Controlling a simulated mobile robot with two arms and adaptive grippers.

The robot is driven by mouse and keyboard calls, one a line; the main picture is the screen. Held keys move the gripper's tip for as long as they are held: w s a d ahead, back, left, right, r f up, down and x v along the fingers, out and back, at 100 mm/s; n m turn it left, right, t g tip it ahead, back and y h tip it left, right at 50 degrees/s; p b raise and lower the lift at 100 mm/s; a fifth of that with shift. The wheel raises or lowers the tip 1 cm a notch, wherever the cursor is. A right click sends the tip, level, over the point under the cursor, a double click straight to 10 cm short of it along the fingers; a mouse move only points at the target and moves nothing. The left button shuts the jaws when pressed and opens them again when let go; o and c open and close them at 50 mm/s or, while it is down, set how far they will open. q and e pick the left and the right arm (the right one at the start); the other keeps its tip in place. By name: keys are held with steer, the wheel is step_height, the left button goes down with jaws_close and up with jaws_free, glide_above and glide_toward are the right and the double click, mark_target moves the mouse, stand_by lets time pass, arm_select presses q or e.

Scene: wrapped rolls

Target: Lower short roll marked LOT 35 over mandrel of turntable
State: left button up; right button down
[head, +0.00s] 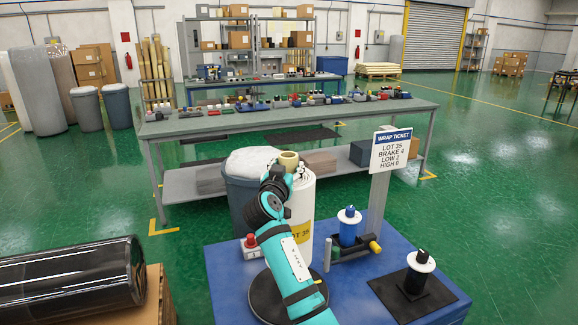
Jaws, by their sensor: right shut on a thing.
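The short white roll (300,205), with a yellow label reading LOT 35 partly covered by my arm, stands upright at the blue table's rear left. Its tan core (289,158) sticks out at the top. My right gripper (297,173) is at the roll's top by the core, shut on the roll; its fingertips are small and partly hidden. A dark round disc, seemingly the turntable (262,301), lies below and in front, partly behind my teal arm. The mandrel is not visible, and I cannot tell whether the roll's lower end touches anything. My left gripper is not in view.
A wrap ticket sign (390,151) stands behind the blue table (225,270). Right of the roll are a blue spool unit (349,228) and a black post with a white disc (421,262). A red button box (251,244) is left. A black wrapped roll (75,280) lies lower left.

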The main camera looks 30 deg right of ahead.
steer(key=shift+s+f, duration=0.1)
steer(key=shift+f, duration=0.15)
steer(key=shift+f+b, duration=0.3)
steer(key=shift+b, duration=0.05)
arm_select(q)
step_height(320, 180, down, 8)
steer(key=b, duration=0.7)
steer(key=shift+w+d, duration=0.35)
arm_select(e)
step_height(320, 180, down, 8)
steer(key=shift+f, duration=0.2)
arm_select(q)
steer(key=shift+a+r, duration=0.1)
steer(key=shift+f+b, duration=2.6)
arm_select(e)
steer(key=shift+f, duration=2.6)
